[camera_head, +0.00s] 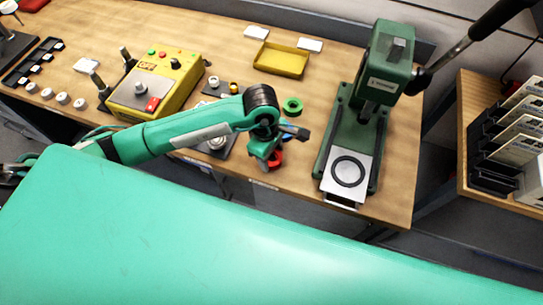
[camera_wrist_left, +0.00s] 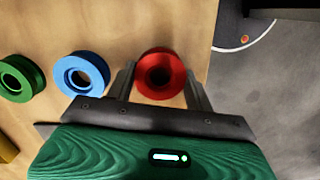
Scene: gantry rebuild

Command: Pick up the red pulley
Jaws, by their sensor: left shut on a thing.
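The red pulley (camera_wrist_left: 151,75) is between the two fingers of my left gripper (camera_wrist_left: 160,88) in the left wrist view, close to the table's edge. In the head view the red pulley (camera_head: 276,159) shows partly behind my left gripper (camera_head: 268,163), near the front edge of the workbench. The gripper is shut on it. I cannot tell whether the pulley still touches the bench. My right gripper is not in view.
A blue pulley (camera_wrist_left: 80,74) and a green pulley (camera_wrist_left: 18,77) lie beside the red one. A green press (camera_head: 358,120) stands to the right, a yellow control box (camera_head: 150,88) to the left. A yellow tray (camera_head: 281,60) lies behind on the workbench (camera_head: 215,30).

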